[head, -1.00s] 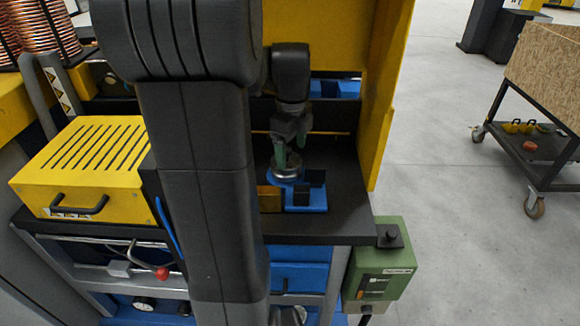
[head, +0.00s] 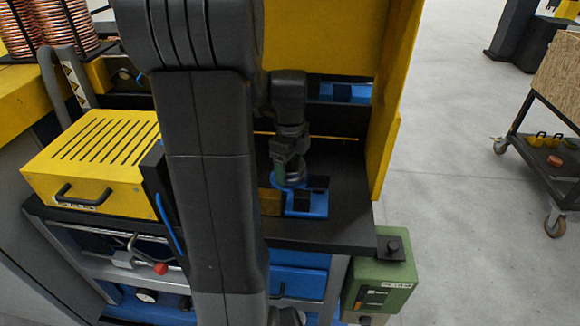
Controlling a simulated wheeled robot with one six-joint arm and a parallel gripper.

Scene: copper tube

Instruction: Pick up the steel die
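The steel die (head: 293,181) is a small round grey metal piece on the blue fixture (head: 310,208) at the black worktop, right of my arm. My gripper (head: 287,168) is directly over it, pointing down, with a green fingertip beside the die's left side. The gripper body hides much of the die and the other finger. I cannot tell whether the fingers touch the die or have closed on it.
An ochre block (head: 269,202) stands left of the fixture, and black blocks (head: 318,183) stand on its right part. A yellow slotted cover (head: 95,155) is at left. A yellow wall panel (head: 392,110) bounds the right. A green box (head: 380,275) hangs below the worktop's corner.

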